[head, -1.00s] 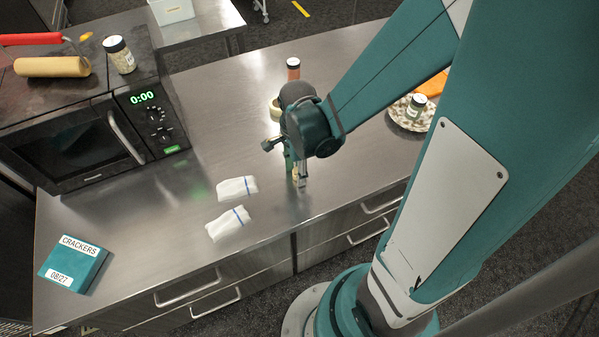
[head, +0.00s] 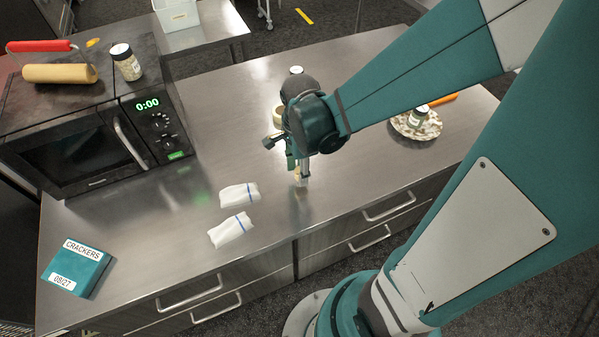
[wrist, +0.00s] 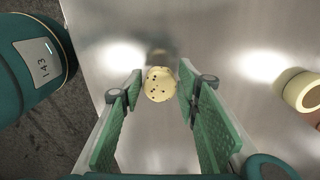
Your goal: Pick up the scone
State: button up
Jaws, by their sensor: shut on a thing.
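The scone (wrist: 160,85) is a small, pale yellow round with dark specks. In the wrist view it sits between the two green finger pads of my gripper (wrist: 160,88), at their tips. My gripper is shut on it. In the head view my gripper (head: 300,178) points down over the front middle of the steel counter. The scone shows there only as a small pale patch between the fingertips, mostly hidden by them. A dark reflection lies on the counter below it; it seems slightly clear of the surface.
Two white packets (head: 235,212) lie left of my gripper, with a teal crackers box (head: 78,268) farther left. A microwave (head: 90,140) stands at the back left. A pale ring-shaped item (head: 277,117) is behind my gripper. A patterned plate (head: 404,128) holding a jar is right.

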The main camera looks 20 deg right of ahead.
jog(key=shift+r+p, duration=0.45)
jog(key=shift+r, duration=2.4)
jog(key=shift+w, duration=0.1)
